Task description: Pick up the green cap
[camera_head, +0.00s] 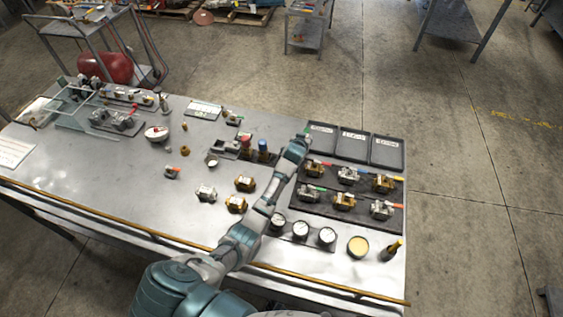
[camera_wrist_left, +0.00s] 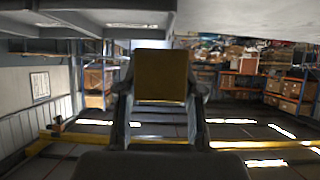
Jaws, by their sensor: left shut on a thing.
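My left arm reaches from the bottom of the head view across the workbench. Its gripper (camera_head: 302,137) is above the near edge of the left dark tray. A small green thing, seemingly the green cap (camera_head: 307,130), shows right at its fingertips, mostly hidden by the hand. In the left wrist view the gripper (camera_wrist_left: 160,100) is shut with a plain yellow-brown square face between its fingers; I cannot tell whether that is part of the cap. My right gripper is not in view.
Three dark trays (camera_head: 354,159) with labels lie at the bench's back right. A black mat (camera_head: 318,210) in front holds several valves with coloured handles. Gauges (camera_head: 301,231), a round tin (camera_head: 358,246) and loose fittings stand nearby. The bench's left middle (camera_head: 110,190) is clear.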

